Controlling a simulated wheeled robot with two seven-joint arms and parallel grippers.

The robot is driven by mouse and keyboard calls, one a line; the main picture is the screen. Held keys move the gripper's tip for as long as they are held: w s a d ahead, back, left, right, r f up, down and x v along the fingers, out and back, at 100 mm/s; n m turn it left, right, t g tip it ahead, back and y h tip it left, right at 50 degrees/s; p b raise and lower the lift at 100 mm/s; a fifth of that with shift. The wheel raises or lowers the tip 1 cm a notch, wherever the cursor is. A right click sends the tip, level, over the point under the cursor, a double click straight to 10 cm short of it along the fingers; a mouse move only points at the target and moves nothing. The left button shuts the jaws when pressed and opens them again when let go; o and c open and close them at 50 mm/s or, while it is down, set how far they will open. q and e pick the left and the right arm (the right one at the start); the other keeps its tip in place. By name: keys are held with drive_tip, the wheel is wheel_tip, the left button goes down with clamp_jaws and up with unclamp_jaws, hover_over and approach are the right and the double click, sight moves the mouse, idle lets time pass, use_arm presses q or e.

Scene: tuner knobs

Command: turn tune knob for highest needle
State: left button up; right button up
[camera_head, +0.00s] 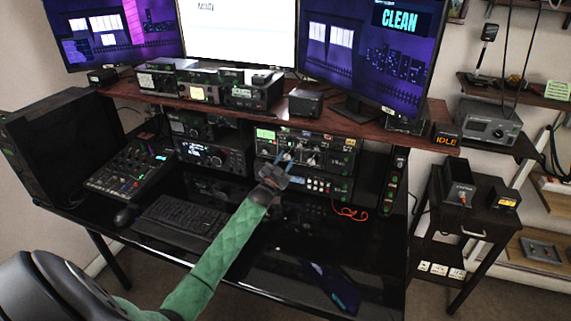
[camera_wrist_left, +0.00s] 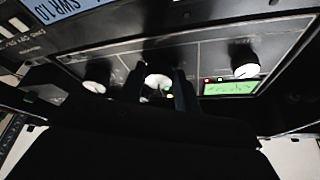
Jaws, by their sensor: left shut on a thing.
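The tuner (camera_head: 342,143) is a black box with a row of knobs, standing under the wooden shelf at the desk's back. My left gripper (camera_head: 286,160) reaches its front panel. In the left wrist view, which is upside down, my left gripper (camera_wrist_left: 160,92) has its two dark fingers on either side of a round pale knob (camera_wrist_left: 157,81), shut on it. The fingers hide part of this knob. A lit green meter (camera_wrist_left: 231,87) is beside it; it also shows on the tuner's left in the head view (camera_head: 265,134). Its needle is too small to read.
Two other knobs, one left (camera_wrist_left: 97,76) and one right (camera_wrist_left: 244,62), flank the held knob in the wrist view. Another black unit (camera_head: 325,184) is below the tuner. A keyboard (camera_head: 183,215) and mixer (camera_head: 128,175) lie left. The desk's front right is mostly clear.

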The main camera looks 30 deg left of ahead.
use_arm(q)
drive_tip(key=shift+m+h, duration=0.6)
drive_tip(key=shift+m, duration=0.6)
use_arm(e)
drive_tip(key=shift+w+a+r, duration=0.1)
drive_tip(key=shift+w+r, duration=0.1)
drive_tip(key=shift+r, duration=0.45)
drive_tip(key=shift+w+a+r, duration=0.1)
drive_tip(key=shift+w+r, duration=0.1)
drive_tip(key=shift+r, duration=0.4)
use_arm(q)
drive_tip(key=o, duration=1)
use_arm(e)
drive_tip(key=shift+f, duration=0.1)
